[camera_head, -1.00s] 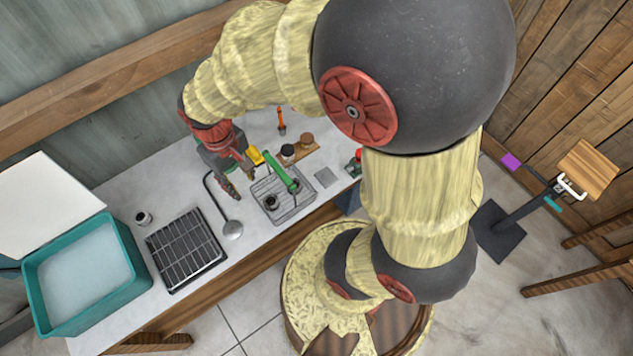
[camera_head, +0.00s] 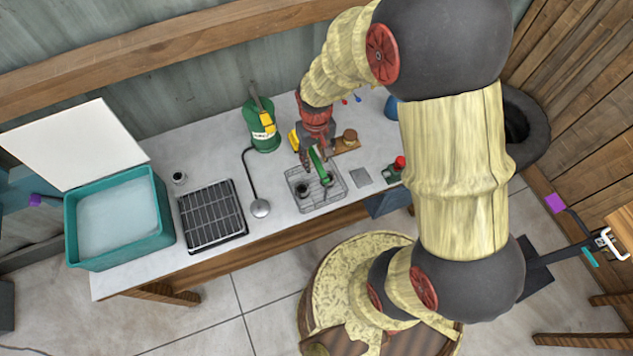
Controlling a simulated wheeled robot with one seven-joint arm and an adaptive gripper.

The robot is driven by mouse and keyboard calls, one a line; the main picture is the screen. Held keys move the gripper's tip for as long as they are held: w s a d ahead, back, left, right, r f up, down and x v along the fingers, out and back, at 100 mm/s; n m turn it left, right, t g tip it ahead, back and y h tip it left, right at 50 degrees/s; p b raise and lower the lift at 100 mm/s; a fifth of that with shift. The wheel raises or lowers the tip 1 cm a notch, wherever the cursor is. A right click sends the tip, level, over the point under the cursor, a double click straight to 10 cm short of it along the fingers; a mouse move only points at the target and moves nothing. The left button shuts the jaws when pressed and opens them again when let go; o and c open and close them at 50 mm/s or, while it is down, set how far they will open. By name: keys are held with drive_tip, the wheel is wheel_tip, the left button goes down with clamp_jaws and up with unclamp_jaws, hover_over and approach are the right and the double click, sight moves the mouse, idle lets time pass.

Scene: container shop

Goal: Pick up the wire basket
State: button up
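The wire basket (camera_head: 322,206) stands on the grey worktop, right of the table's middle. Its green handle (camera_head: 318,166) rises above it, and small dark-topped items sit inside. My gripper (camera_head: 315,157) points down over the back part of the basket, with its fingers at or very near the green handle. The fingers are small and overlap the handle in this view, so I cannot tell whether they touch or grip it. The basket rests upright on the worktop.
A ladle (camera_head: 260,207) and a black rack (camera_head: 212,215) lie to the left. A green canister (camera_head: 263,136) stands behind the ladle. A teal bin (camera_head: 120,248) is at the far left. A red-capped item (camera_head: 397,168) and a flat grey square (camera_head: 360,178) are right of the basket.

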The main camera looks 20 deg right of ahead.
drive_tip(key=shift+f, duration=0.9)
clamp_jaws()
drive_tip(key=shift+w, duration=0.1)
